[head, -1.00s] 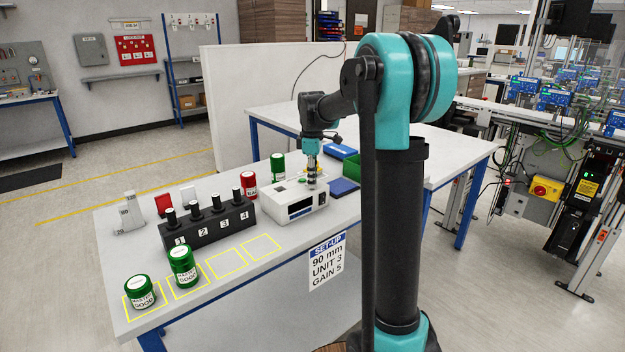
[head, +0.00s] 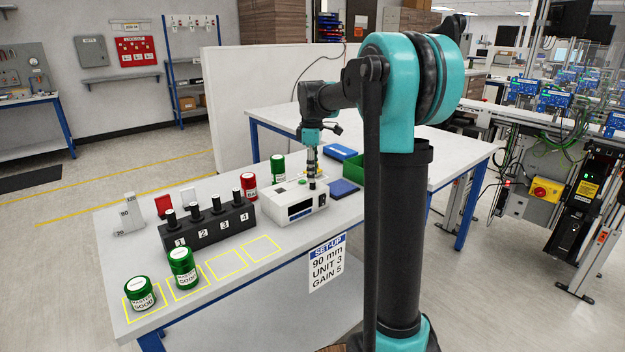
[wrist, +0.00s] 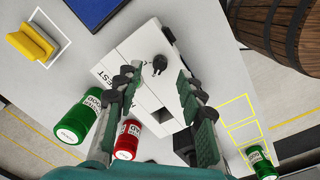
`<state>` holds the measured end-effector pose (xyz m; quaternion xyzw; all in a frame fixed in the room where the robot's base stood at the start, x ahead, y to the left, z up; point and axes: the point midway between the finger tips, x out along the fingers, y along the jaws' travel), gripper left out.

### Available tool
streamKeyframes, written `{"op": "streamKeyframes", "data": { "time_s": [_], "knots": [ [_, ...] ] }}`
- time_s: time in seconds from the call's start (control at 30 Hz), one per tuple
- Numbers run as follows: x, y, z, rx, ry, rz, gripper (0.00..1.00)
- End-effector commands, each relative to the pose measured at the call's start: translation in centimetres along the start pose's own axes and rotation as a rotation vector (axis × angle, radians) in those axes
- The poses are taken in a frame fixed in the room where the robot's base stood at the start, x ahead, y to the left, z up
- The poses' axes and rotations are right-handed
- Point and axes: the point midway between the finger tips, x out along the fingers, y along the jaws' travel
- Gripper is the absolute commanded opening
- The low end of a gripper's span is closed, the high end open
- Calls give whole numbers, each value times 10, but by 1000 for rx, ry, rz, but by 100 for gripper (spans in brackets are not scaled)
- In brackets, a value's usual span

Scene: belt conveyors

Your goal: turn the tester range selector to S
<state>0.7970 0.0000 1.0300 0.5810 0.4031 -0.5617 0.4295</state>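The tester is a white box (head: 295,210) on the near table, with a dark display on its front. In the wrist view its white top (wrist: 135,50) carries a small black knob (wrist: 160,64), apparently the range selector. Its scale letters, including any S, are too small to read. My gripper (wrist: 154,72) is open and points down at the tester, with the knob showing between its spread fingers. I cannot tell whether a finger touches the knob. In the head view my gripper (head: 312,175) is above the right part of the tester's top.
Red (head: 249,186) and green (head: 278,168) jars stand behind the tester. A black numbered block (head: 205,232) is to its left. A blue pad (head: 343,187) and green bin (head: 354,166) lie to its right. A set-up card (head: 327,263) hangs at the front edge.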

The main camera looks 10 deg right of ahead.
Motion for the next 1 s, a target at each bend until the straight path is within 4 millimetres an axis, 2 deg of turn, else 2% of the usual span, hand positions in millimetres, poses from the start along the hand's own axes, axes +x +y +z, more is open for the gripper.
{"op": "streamKeyframes", "data": {
  "time_s": [0.2, 0.43, 0.6, 0.87, 1.0],
  "knots": [
    [-46, 0, 0, 0, 0, 0, 39],
    [-78, 0, 0, 0, 0, 0, 39],
    [-85, 0, 0, 0, 0, 0, 39],
    [-86, 0, 0, 0, 0, 0, 39],
    [-75, -8, 5, 47, 5, 11, 39]
  ]
}}
